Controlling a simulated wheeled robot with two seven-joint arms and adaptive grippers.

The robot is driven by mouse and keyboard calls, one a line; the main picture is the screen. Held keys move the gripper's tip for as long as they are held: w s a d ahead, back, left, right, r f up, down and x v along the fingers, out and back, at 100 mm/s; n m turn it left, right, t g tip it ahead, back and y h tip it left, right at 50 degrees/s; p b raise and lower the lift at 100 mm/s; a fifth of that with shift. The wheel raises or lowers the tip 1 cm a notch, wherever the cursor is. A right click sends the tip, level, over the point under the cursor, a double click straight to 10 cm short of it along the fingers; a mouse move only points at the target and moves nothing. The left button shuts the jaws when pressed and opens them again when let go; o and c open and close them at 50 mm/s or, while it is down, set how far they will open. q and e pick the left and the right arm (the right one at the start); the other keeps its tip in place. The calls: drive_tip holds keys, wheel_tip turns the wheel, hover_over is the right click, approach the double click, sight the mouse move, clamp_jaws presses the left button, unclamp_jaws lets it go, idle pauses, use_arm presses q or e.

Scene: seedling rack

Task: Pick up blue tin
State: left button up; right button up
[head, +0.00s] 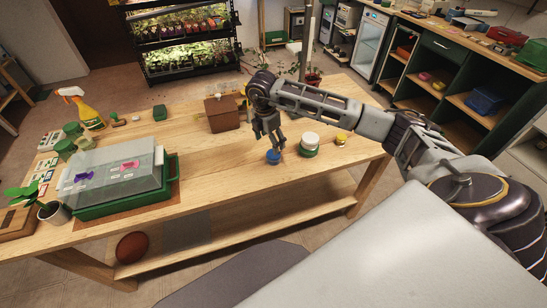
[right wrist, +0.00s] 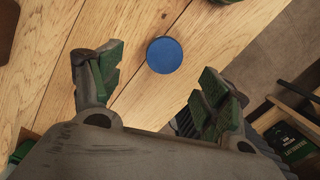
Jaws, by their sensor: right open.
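The blue tin (head: 273,157) stands on the wooden table in the head view, near the table's front edge. Its round blue top (right wrist: 165,55) shows in the right wrist view, ahead of the gap between my fingers. My right gripper (head: 269,139) is just above the tin in the head view, pointing down. In the right wrist view my right gripper (right wrist: 155,92) is open, with its two green-padded fingers spread apart and nothing between them. My left gripper is not in view.
A green tin with a white lid (head: 309,143) stands close right of the blue tin, with a small yellow-topped jar (head: 341,139) beyond. A brown box (head: 222,116) stands behind. A green seedling tray with clear cover (head: 168,177) is at left. The table between is clear.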

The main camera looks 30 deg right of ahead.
sight(273, 155)
drive_tip(key=shift+d+f, duration=0.2)
drive_tip(key=shift+f, duration=1.3)
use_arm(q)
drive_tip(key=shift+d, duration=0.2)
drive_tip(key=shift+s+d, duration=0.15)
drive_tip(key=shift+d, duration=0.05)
use_arm(e)
drive_tip(key=shift+f, duration=0.15)
drive_tip(key=shift+s+d+f+p, duration=0.1)
drive_tip(key=shift+d+f+p, duration=0.05)
drive_tip(key=shift+f, duration=0.5)
drive_tip(key=shift+s+d+f+p, duration=0.1)
drive_tip(key=shift+f+p, duration=0.05)
drive_tip(key=shift+f, duration=0.45)
drive_tip(key=shift+s+d+f+p, duration=0.1)
drive_tip(key=shift+d+f+p, duration=0.05)
drive_tip(key=shift+f, duration=0.5)
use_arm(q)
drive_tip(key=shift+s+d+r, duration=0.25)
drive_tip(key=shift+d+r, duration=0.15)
use_arm(e)
drive_tip(key=shift+f, duration=0.6)
drive_tip(key=shift+c, duration=0.2)
drive_tip(key=c, duration=1)
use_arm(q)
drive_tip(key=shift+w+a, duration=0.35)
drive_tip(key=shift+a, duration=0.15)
use_arm(e)
drive_tip(key=shift+c, duration=0.4)
drive_tip(key=shift+r, duration=0.1)
